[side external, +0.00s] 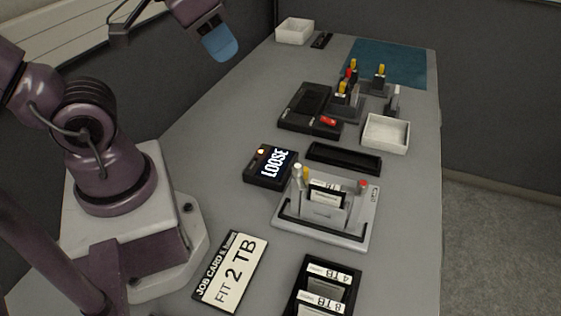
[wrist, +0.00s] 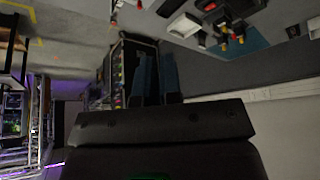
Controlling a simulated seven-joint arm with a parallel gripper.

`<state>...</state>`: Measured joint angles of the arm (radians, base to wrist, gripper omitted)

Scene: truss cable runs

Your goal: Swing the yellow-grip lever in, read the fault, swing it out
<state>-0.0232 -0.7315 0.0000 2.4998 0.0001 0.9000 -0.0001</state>
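A grey dock (side external: 322,226) in the side view holds a labelled cartridge (side external: 325,196) upright in its slot. A yellow-grip lever (side external: 305,173) stands at the dock's back left, partly hidden behind a white-tipped post (side external: 297,170). A red-tipped lever (side external: 363,186) stands at its right. A black display (side external: 271,166) beside the dock reads "LOOSE" and has a small lit orange lamp. My gripper (side external: 221,43) is high at the top, well away from the dock and empty. In the wrist view its two blue fingers (wrist: 158,75) look close together.
A job card (side external: 231,272) reads "FIT 2 TB". A black rack (side external: 325,286) holds cartridges marked 4 TB and 8 TB. Behind are a black tray (side external: 343,158), a white bin (side external: 386,133), and a second fixture (side external: 371,101) with yellow and red grips. A teal mat (side external: 398,62) lies at the back.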

